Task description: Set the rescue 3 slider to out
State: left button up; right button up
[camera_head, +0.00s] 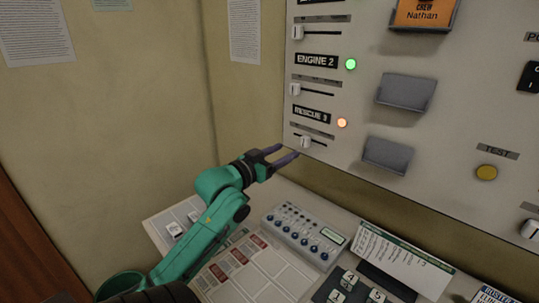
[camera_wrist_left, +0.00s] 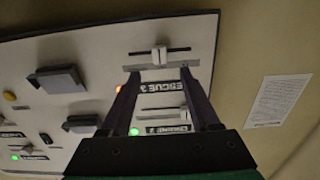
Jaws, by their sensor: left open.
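The rescue 3 slider has a white knob (camera_head: 305,142) on a dark horizontal slot, below the RESCUE 3 label (camera_head: 312,115) on the wall panel. An orange lamp (camera_head: 342,123) is lit beside the label. The knob shows upside down in the left wrist view (camera_wrist_left: 159,55), part-way along its slot. The scale marks are too small to read. My left gripper (camera_head: 284,153) is open and empty, just in front of the panel near the knob. In the left wrist view its fingers (camera_wrist_left: 160,73) point towards the knob, one on each side, with no contact visible. My right gripper is out of view.
The ENGINE 2 slider (camera_head: 295,89) and its green lamp (camera_head: 350,64) are above. Grey card holders (camera_head: 387,155) and a yellow TEST button (camera_head: 487,172) are to the right. Below is a desk with a grey control box (camera_head: 305,235) and a white paper strip (camera_head: 402,258).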

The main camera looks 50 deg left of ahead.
pick_arm(q)
jog(key=s+p, duration=0.5)
jog(key=s, duration=0.1)
jog(key=shift+d, duration=0.45)
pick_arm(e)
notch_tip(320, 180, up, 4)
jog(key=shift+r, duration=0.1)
